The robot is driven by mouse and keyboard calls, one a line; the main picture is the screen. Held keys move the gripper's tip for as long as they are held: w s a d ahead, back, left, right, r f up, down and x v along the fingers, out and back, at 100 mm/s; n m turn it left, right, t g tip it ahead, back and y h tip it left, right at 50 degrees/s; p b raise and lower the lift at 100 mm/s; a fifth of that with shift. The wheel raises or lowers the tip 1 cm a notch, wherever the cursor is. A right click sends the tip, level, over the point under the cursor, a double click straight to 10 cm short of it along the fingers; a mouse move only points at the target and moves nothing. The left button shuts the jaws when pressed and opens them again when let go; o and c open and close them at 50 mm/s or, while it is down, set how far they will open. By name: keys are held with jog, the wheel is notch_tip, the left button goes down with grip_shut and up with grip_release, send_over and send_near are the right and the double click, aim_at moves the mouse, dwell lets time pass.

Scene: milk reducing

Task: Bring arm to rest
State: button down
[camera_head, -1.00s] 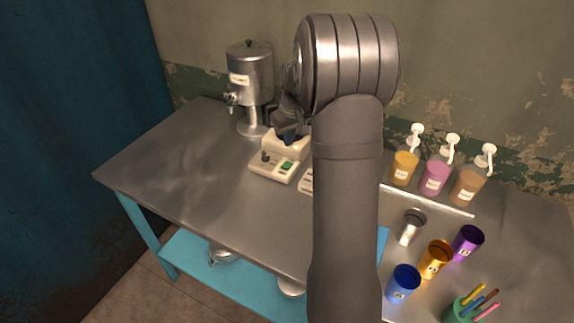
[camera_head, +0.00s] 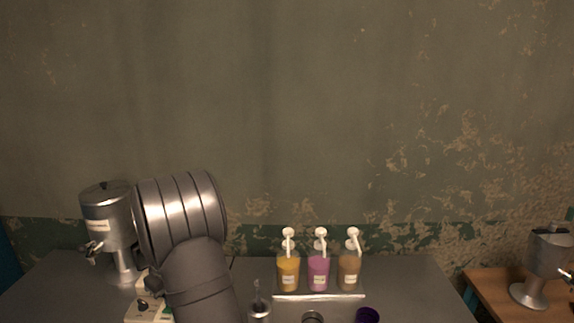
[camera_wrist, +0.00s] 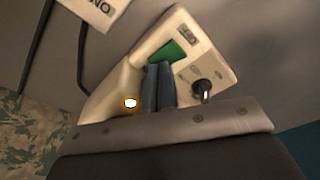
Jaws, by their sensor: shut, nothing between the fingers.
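My gripper (camera_wrist: 159,85) shows in the wrist view with its two dark fingers together and nothing between them. It is over a cream-coloured appliance (camera_wrist: 205,55) with a green button (camera_wrist: 165,52), an OFF label and a dark knob (camera_wrist: 207,88). I cannot tell whether the fingertips touch the appliance. In the head view my arm (camera_head: 185,235) is at the lower left and hides my gripper. Part of the same cream appliance (camera_head: 146,312) shows beside the arm at the bottom edge.
A metal dispenser (camera_head: 108,225) stands close left of my arm. Three pump bottles, yellow (camera_head: 288,270), pink (camera_head: 318,270) and brown (camera_head: 348,270), stand on a tray (camera_head: 318,296). A purple cup (camera_head: 367,315) is at the bottom. Another metal container (camera_head: 545,255) stands on a wooden table (camera_head: 490,290).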

notch_tip(320, 180, up, 6)
jog(key=shift+r, duration=0.25)
notch_tip(320, 180, down, 7)
jog(key=shift+f, duration=0.1)
jog(key=s+r+n+h, duration=0.1)
jog(key=s+r+n, duration=0.15)
jog(key=r, duration=0.65)
jog(key=s+r+n+h, duration=0.15)
jog(key=r+n, duration=0.25)
jog(key=r, duration=0.4)
jog(key=shift+m+t+y, duration=0.25)
jog(key=shift+t+y, duration=0.15)
jog(key=shift+y, duration=0.05)
jog(key=shift+w+f, duration=0.15)
jog(key=shift+f, duration=1.85)
